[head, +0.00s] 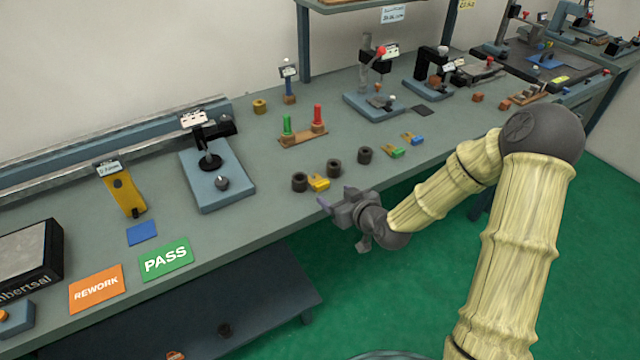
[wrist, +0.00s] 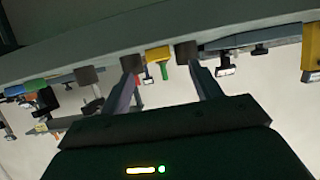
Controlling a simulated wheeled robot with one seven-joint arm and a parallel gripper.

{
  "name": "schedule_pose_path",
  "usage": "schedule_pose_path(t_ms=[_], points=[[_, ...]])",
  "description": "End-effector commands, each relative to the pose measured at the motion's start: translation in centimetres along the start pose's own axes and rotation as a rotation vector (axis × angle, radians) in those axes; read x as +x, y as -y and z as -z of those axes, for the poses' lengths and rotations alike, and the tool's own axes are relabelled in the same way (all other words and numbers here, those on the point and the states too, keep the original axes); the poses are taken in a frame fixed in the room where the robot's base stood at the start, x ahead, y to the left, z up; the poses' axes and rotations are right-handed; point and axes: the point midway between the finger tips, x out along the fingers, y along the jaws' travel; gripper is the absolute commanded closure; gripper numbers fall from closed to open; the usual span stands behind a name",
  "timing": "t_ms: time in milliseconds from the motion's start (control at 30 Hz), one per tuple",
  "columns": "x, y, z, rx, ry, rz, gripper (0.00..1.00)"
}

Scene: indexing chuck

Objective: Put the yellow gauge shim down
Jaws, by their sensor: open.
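The yellow gauge shim (head: 318,183) lies on the bench near its front edge, between two dark rings. In the wrist view, which is upside down, the shim (wrist: 156,54) shows beyond and between my two fingers. My gripper (head: 335,201) is open and empty at the bench's front edge, just in front of the shim and apart from it. In the wrist view the fingers of my gripper (wrist: 165,82) are spread wide, with nothing between them.
Dark rings stand left (head: 299,182) and right (head: 334,168) of the shim, with another (head: 365,155) farther right. A stand with green and red pegs (head: 303,137) is behind. A green PASS card (head: 166,259) and orange REWORK card (head: 96,289) lie to the left.

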Motion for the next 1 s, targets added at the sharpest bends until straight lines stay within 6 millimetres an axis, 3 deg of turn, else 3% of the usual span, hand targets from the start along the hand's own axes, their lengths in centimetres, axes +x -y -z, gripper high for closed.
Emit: schedule_pose_path(t_ms=[133,533,833,1000], points=[[1.3,0.0,0.0,0.001,0.000,0.000,0.36],[1.9,-0.1,0.1,0.000,-0.001,-0.001,0.36],[5.9,-0.3,0.5,0.002,0.000,0.001,0.36],[6.6,-0.3,0.4,0.000,0.000,0.000,0.36]])
